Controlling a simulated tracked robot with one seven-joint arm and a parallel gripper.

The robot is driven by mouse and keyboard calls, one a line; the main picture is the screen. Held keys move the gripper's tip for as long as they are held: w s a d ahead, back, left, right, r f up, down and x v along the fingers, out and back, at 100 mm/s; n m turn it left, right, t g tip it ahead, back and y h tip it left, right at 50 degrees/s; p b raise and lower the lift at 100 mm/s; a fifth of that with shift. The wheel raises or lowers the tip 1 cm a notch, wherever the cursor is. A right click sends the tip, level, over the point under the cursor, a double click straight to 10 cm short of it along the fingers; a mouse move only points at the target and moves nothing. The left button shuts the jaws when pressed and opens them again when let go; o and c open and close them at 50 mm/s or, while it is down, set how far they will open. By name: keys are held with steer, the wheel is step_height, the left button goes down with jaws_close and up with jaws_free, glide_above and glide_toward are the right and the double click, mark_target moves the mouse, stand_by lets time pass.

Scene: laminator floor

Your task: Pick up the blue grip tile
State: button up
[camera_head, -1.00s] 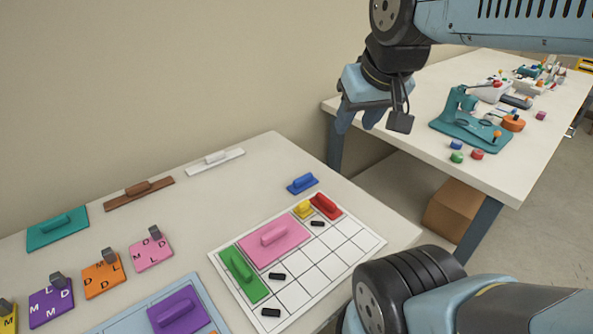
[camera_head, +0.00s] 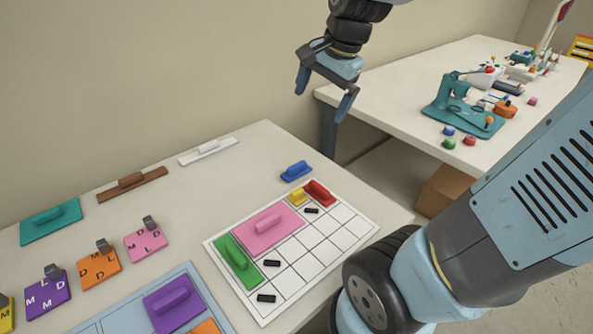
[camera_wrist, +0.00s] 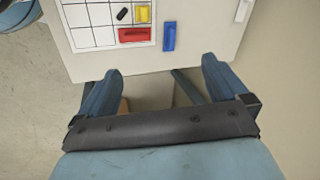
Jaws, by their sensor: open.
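The blue grip tile (camera_head: 296,171) lies on the near table, just beyond the top corner of the white grid board (camera_head: 355,259). It is a small flat tile with a raised bar. In the wrist view the blue tile (camera_wrist: 169,37) lies beside the red tile (camera_wrist: 134,34), close to the table edge. My gripper (camera_head: 325,92) is open and empty, in the air above and beyond the blue tile. In the wrist view its two fingers (camera_wrist: 157,80) are spread apart, with the tile ahead of them and not between them.
The grid board carries green (camera_head: 236,257), pink (camera_head: 268,223), yellow (camera_head: 297,197) and red (camera_head: 319,192) tiles and black pieces. Brown (camera_head: 132,184), white (camera_head: 208,151) and teal (camera_head: 51,221) tiles lie along the back. A second table (camera_head: 400,83) with a teal press (camera_head: 462,113) stands behind.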

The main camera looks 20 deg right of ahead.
steer(key=w+f+m+g, duration=0.2)
steer(key=w+f+m, duration=0.6)
steer(key=w+m, duration=0.2)
steer(key=m+g+h, duration=0.1)
steer(key=m+h, duration=0.1)
steer(key=m, duration=0.8)
glide_above(296, 169)
steer(key=w, duration=0.2)
step_height(296, 169, down, 8)
steer(key=shift+m, duration=0.3)
steer(key=f, duration=0.8)
steer(key=shift+w+d+f, duration=0.1)
steer(key=shift+d+f, duration=0.25)
steer(key=shift+d, duration=0.05)
steer(key=shift+a+f, duration=0.15)
steer(key=shift+f, duration=1.2)
steer(key=shift+a+f, duration=0.1)
steer(key=shift+f, duration=1.25)
steer(key=c, duration=1.2)
